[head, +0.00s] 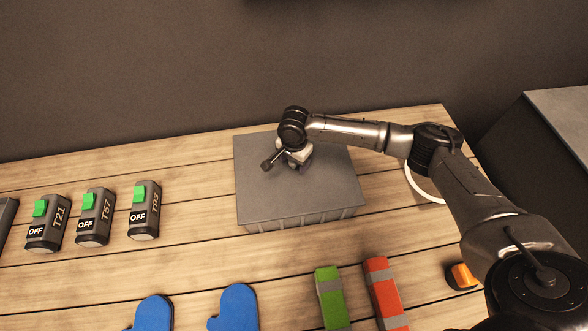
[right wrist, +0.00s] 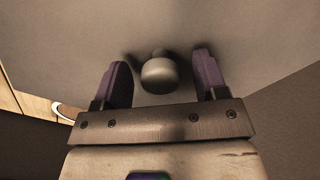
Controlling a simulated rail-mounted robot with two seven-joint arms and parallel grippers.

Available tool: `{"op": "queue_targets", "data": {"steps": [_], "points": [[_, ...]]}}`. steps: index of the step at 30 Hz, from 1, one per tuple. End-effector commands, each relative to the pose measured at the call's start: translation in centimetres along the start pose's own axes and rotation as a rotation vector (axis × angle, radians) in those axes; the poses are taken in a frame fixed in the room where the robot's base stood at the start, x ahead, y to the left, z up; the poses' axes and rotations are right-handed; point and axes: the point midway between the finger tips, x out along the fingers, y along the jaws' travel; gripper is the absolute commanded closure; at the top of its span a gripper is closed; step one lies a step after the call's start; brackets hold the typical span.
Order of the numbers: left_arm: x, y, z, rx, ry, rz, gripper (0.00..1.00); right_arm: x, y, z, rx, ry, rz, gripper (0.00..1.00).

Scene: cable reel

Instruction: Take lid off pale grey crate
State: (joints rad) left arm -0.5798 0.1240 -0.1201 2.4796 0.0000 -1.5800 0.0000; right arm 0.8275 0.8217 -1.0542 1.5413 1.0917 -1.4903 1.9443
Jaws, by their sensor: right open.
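The pale grey crate (head: 300,223) stands on the wooden table near the back, and its flat grey lid (head: 262,203) is on top of it. My right gripper (head: 293,168) is above the middle of the lid. In the right wrist view, a round knob (right wrist: 159,76) on the lid is between the two open fingers of the gripper (right wrist: 160,82). There is a gap on each side of the knob. In the head view the knob is hidden by the gripper. My left gripper is not in view.
Several grey switch boxes, such as one with a green switch (head: 145,211), stand at the left. Blue mitts (head: 236,308), a green block (head: 330,297) and a red block (head: 385,291) lie at the front. A white ring (head: 424,192) is partly hidden behind my right arm.

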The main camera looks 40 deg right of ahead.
Motion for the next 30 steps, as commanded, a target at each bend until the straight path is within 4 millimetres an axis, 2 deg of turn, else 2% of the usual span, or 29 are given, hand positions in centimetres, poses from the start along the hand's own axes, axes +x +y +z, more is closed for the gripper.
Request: {"op": "queue_targets", "data": {"steps": [2,20,30], "points": [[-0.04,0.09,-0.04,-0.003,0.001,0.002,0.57,-0.06,-0.01,0.01,0.000,0.000,0.000,0.36],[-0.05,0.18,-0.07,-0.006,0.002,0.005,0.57,-0.06,0.00,0.02,0.000,0.000,0.000,0.93],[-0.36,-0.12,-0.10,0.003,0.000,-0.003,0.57,-0.62,-0.05,0.02,0.000,-0.001,-0.002,0.93]]}}
